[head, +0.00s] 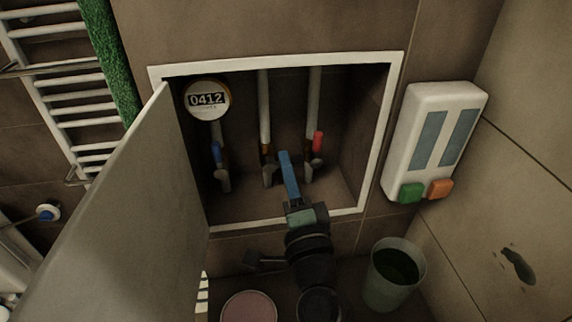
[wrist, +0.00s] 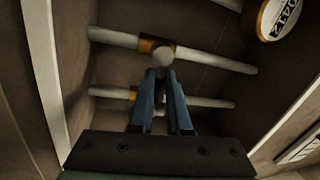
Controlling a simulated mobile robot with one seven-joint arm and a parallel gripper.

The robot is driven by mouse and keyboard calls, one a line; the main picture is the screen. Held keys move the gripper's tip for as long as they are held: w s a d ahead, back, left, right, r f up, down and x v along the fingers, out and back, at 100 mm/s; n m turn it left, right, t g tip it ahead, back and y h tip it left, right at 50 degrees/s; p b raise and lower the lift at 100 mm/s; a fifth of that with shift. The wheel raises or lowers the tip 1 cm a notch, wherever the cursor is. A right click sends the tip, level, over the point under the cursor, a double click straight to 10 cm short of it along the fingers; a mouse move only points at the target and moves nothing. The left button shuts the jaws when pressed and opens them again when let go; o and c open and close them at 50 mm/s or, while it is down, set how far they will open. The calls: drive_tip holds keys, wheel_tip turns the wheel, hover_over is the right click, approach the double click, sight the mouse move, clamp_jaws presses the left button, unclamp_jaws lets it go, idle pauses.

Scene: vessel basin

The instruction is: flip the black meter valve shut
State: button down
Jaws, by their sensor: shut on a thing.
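The recess in the tiled wall holds three pipes with valves. The middle valve (head: 267,172) has a brass-coloured body and a dark part; in the wrist view its brass collar (wrist: 155,47) and pale round end lie just past my fingertips. I take it for the black valve, but its handle is mostly hidden. My gripper (head: 283,154) reaches into the recess beside it, blue fingers pointing up. In the wrist view the fingers (wrist: 167,76) are nearly together at the valve, shut on what seems its handle. The handle's exact angle cannot be made out.
A blue-handled valve (head: 217,154) sits left, below the round meter (head: 207,100) reading 0412. A red-handled valve (head: 317,144) is close on the right. The open grey door (head: 130,215) blocks the left. A white wall unit (head: 438,135) and a bucket (head: 393,273) are right.

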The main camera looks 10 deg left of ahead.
drive_tip(key=shift+f+m+h, duration=0.3)
drive_tip(key=shift+f+m, duration=0.05)
drive_tip(key=shift+m, duration=0.85)
drive_tip(key=c, duration=0.9)
unclamp_jaws()
drive_tip(key=shift+s, duration=0.1)
drive_tip(key=b+v, duration=0.3)
drive_tip(key=v, duration=0.9)
drive_tip(key=shift+s+f+b, duration=0.25)
drive_tip(key=shift+s+b, duration=0.1)
drive_tip(key=shift+b, duration=0.05)
drive_tip(key=shift+d, duration=0.1)
